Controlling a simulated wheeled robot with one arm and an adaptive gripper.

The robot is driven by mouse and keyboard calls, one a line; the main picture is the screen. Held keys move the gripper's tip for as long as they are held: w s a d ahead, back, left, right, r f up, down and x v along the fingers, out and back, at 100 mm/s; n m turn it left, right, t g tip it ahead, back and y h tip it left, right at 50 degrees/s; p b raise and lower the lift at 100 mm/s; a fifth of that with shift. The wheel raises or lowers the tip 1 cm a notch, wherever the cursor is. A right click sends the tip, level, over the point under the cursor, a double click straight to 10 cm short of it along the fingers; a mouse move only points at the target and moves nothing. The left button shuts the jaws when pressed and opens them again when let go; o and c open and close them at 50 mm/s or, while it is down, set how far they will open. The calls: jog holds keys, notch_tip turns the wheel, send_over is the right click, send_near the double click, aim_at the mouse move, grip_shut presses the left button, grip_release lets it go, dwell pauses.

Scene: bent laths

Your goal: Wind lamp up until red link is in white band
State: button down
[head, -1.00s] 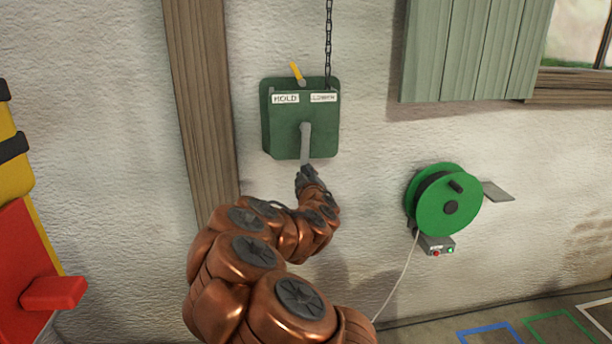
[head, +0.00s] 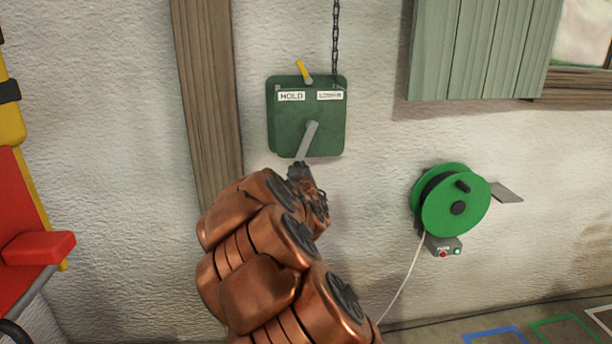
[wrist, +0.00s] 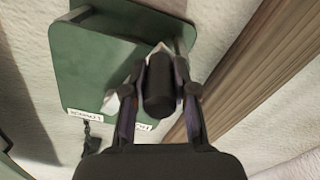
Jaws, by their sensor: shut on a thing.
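A green winch box (head: 330,136) is fixed to the wall, with labels at its top; the left one reads HOLD (head: 291,96). A yellow lever (head: 304,70) on top leans to the left, toward the HOLD side. A dark chain (head: 336,40) runs up from the box out of the picture; no red link or white band shows. The grey crank arm (head: 308,138) points down and slightly left. My gripper (head: 299,172) is at its lower end. In the wrist view my gripper (wrist: 160,88) is shut on the black crank handle (wrist: 159,88). The lamp is out of view.
A green cable reel (head: 458,206) hangs on the wall to the right, above a small switch box (head: 442,248). A wooden post (head: 208,100) stands left of the winch. A red and yellow object (head: 35,245) is at the far left. Green shutters (head: 480,50) are at upper right.

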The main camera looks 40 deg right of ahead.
jog(key=w+a+r+m, duration=0.2)
jog(key=a+r+m, duration=0.1)
jog(key=r+m, duration=0.4)
jog(key=w+a+r+m, duration=0.2)
jog(key=r+m, duration=0.5)
jog(key=m, duration=0.1)
jog(key=shift+w+a+m, duration=0.2)
jog(key=shift+a+m, duration=0.2)
dwell(0.3)
jog(key=c, duration=0.9)
grip_release()
jog(key=shift+f, duration=0.1)
